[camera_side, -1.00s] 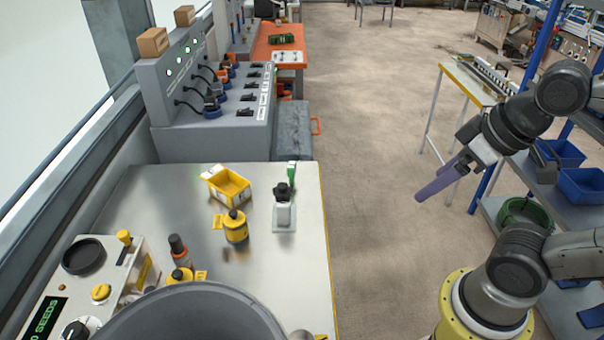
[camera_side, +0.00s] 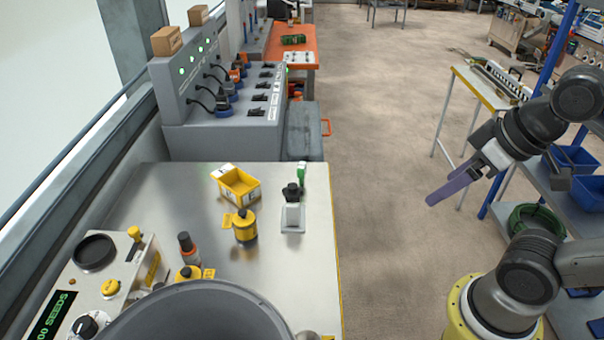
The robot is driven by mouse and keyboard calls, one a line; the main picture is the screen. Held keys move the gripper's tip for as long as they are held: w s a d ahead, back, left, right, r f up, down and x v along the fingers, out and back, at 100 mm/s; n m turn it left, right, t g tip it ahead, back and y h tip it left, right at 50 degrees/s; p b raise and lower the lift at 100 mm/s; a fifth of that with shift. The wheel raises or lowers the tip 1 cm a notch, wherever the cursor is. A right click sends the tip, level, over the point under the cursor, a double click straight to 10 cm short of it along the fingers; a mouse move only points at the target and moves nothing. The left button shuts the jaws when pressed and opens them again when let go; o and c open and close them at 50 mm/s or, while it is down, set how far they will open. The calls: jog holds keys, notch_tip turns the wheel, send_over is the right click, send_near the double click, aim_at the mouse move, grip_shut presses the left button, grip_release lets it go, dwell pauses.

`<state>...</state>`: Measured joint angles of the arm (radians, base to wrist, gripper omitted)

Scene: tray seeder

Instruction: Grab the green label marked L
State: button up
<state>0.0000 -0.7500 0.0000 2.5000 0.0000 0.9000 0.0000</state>
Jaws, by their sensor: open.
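A small upright green label (camera_side: 301,172) stands near the right edge of the metal table, just behind a black-and-white holder (camera_side: 292,207). Its lower part is hidden by the holder, and any letter on it is too small to read. My gripper (camera_side: 436,198), with purple fingers, hangs in the air to the right of the table, above the floor. It is open and empty, well apart from the label, with its fingers pointing down and left.
A yellow bin (camera_side: 239,187), a yellow bottle (camera_side: 245,229) and an orange-and-dark bottle (camera_side: 188,249) stand left of the label. A large grey bowl (camera_side: 200,312) fills the table's front. A grey control panel (camera_side: 225,130) stands behind. Between gripper and table is open air.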

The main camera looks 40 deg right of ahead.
jog(key=c, duration=0.4)
jog(key=shift+c, duration=0.2)
